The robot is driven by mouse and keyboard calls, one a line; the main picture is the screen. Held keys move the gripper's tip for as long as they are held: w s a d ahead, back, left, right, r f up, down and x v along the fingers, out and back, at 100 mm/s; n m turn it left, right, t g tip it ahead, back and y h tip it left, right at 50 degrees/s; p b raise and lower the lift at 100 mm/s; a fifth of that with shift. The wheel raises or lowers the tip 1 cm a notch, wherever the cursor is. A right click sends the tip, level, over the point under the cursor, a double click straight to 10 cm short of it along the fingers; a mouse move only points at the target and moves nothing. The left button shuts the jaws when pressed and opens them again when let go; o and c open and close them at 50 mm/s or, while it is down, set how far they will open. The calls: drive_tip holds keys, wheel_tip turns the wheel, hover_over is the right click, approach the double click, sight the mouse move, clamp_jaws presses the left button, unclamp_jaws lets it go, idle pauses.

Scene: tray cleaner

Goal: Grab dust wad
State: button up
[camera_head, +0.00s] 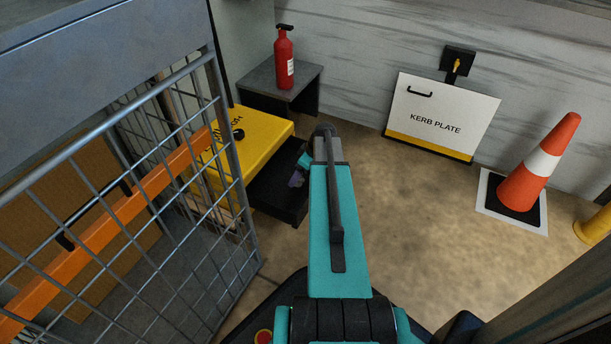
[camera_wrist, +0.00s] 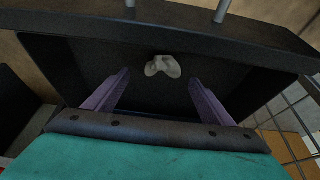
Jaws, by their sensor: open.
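The dust wad (camera_wrist: 163,66) is a small pale grey lump in the wrist view. It lies in a black tray (camera_wrist: 70,62), towards the tray's far wall. My gripper (camera_wrist: 159,78) has two purple fingers, spread wide and empty. The wad shows between and just beyond the fingertips, with no finger touching it. In the head view the black tray (camera_head: 272,196) sits pulled out at the front of a yellow cabinet. The wad cannot be made out in that view.
The yellow cabinet (camera_head: 262,135) stands behind the tray, and a wire-mesh gate (camera_head: 150,170) stands to the left. A fire extinguisher (camera_head: 285,62) sits on a grey stand. A kerb plate (camera_head: 440,115) and a traffic cone (camera_head: 540,165) are at the right. Open floor lies between.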

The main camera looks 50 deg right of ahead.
drive_tip(key=shift+b+x, duration=1.2)
drive_tip(key=shift+x, duration=0.9)
drive_tip(key=shift+a, duration=0.1)
drive_tip(key=shift+c, duration=0.6)
drive_tip(key=c, duration=1)
